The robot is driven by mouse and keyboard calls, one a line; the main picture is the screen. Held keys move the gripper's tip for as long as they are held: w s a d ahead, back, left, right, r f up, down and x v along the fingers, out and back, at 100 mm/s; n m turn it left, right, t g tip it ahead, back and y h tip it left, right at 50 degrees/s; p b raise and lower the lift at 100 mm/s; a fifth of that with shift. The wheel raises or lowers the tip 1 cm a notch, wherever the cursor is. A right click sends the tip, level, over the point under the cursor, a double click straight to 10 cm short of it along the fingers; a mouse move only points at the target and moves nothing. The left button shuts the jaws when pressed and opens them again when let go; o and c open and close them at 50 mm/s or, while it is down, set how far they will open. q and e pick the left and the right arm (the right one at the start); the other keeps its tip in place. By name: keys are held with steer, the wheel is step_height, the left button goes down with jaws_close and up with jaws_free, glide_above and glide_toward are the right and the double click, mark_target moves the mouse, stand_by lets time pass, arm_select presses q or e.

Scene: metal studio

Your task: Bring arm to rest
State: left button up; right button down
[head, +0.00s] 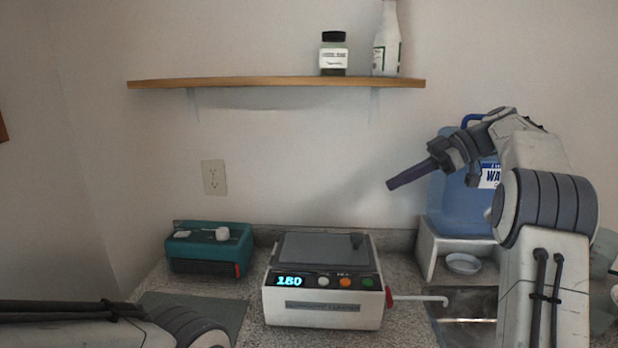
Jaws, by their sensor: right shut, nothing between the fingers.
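My right arm (545,205) rises at the right of the head view and bends over toward the left. Its gripper (392,185) is shut and empty, pointing left and slightly down. It is in the air above and to the right of the white device, in front of the wall and the blue water jug. My left arm (90,325) lies low across the bottom left corner. Its gripper is out of view.
A white device (322,315) with a lit display stands on the counter. A teal box (210,250) is left of it. A blue water jug (450,205) sits on a white stand (428,250) behind my right arm. A wooden shelf (270,83) holds a jar (333,58) and a bottle (387,45).

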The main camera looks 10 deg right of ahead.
steer(key=s+a+f+m+g+h+p, duration=0.15)
steer(key=s+a, duration=0.25)
steer(key=a, duration=0.4)
steer(key=s+a+f+m+g+h, duration=0.1)
steer(key=s+a+f+m+h, duration=0.15)
steer(key=a, duration=0.45)
steer(key=s+a+f+m+g+h+p, duration=0.1)
steer(key=s+a+f+m, duration=0.2)
steer(key=a, duration=0.5)
steer(key=s+f+h, duration=0.1)
steer(key=s+f, duration=0.2)
steer(key=s, duration=0.5)
steer(key=s+f+h+p, duration=0.1)
steer(key=s+f, duration=0.3)
steer(key=s, duration=0.4)
steer(key=s+f+h+p, duration=0.1)
steer(key=s+f+h, duration=0.2)
steer(key=s, duration=0.5)
steer(key=shift+a+f+m+t, duration=0.3)
steer(key=shift+f+m+t, duration=0.05)
steer(key=shift+m+t, duration=0.1)
